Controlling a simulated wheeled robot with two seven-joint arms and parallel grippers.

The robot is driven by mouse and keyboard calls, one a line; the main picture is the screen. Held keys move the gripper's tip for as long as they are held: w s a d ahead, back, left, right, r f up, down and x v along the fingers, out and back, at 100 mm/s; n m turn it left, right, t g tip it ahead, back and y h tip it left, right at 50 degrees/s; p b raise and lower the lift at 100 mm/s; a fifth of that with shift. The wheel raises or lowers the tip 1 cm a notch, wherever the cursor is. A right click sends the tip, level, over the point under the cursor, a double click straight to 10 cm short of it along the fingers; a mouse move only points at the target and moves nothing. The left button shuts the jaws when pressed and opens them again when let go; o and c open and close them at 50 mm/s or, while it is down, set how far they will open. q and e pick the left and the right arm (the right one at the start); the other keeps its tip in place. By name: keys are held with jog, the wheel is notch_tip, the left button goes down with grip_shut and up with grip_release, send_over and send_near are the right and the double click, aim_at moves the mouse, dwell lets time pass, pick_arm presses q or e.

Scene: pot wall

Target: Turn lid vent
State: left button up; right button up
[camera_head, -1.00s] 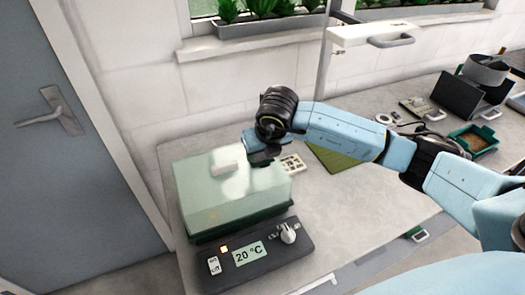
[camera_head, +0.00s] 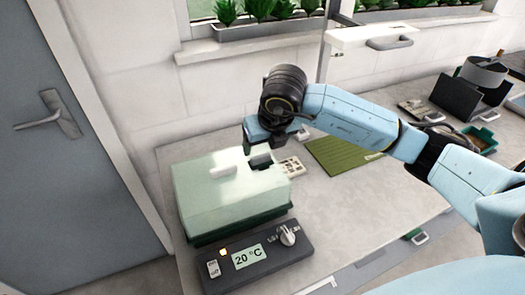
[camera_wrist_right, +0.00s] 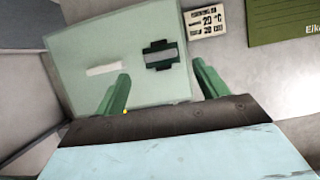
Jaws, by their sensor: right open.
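The pale green translucent lid (camera_head: 215,195) covers the box at the counter's left end. A white raised bar (camera_head: 223,170) stands on its top and also shows in the right wrist view (camera_wrist_right: 104,69). The dark green vent with a grey bar (camera_wrist_right: 160,56) sits beside it, its bar running roughly crosswise in the wrist view. In the head view the vent (camera_head: 262,163) is small and partly hidden. My right gripper (camera_wrist_right: 162,71) is open above the lid, with the vent showing between its green fingers and nothing held. My left gripper is not in view.
A dark control base (camera_head: 262,264) with a 20 °C display and white knob (camera_head: 288,235) is in front. A printed card (camera_head: 291,167) and green mat (camera_head: 343,152) lie right of the box. The counter's front middle is clear.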

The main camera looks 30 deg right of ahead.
jog(key=v, duration=0.7)
dwell(0.4)
